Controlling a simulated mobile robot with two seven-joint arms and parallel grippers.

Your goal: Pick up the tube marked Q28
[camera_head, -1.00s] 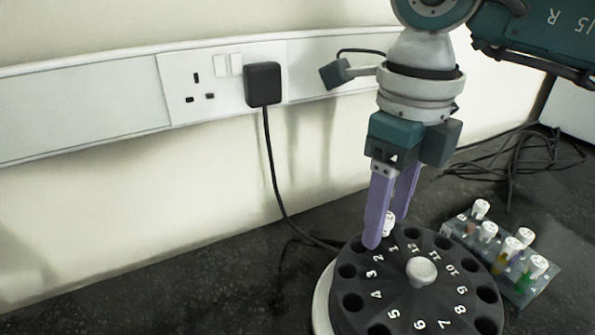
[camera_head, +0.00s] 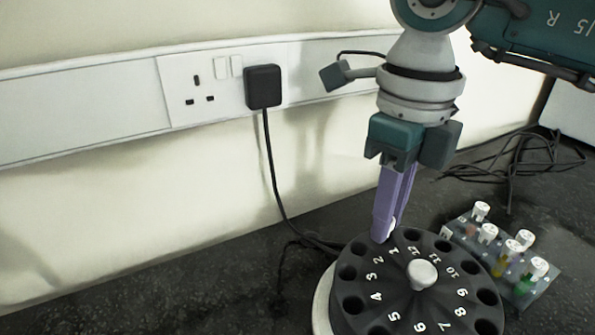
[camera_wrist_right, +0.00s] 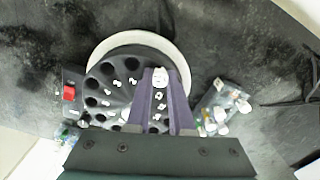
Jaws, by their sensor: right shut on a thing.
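My right gripper (camera_head: 386,230) points down at the far-left rim of the black numbered rotor (camera_head: 405,303). Its purple fingers are shut on a white-capped tube, near the numbers 1 and 2. In the head view only a sliver of the white cap (camera_head: 392,225) shows behind the fingers. In the right wrist view the cap (camera_wrist_right: 160,77) sits between the fingertips, over the rotor (camera_wrist_right: 125,68). The tube's body is hidden, and I cannot read its mark. The tube seems still seated at the rotor's rim. My left gripper is out of view.
A grey rack (camera_head: 545,283) with several capped tubes stands right of the rotor. A pale knob (camera_head: 422,272) rises at the rotor's centre. The other visible holes look empty. A black plug (camera_head: 263,85) and its cable are by the wall. The dark bench at left is clear.

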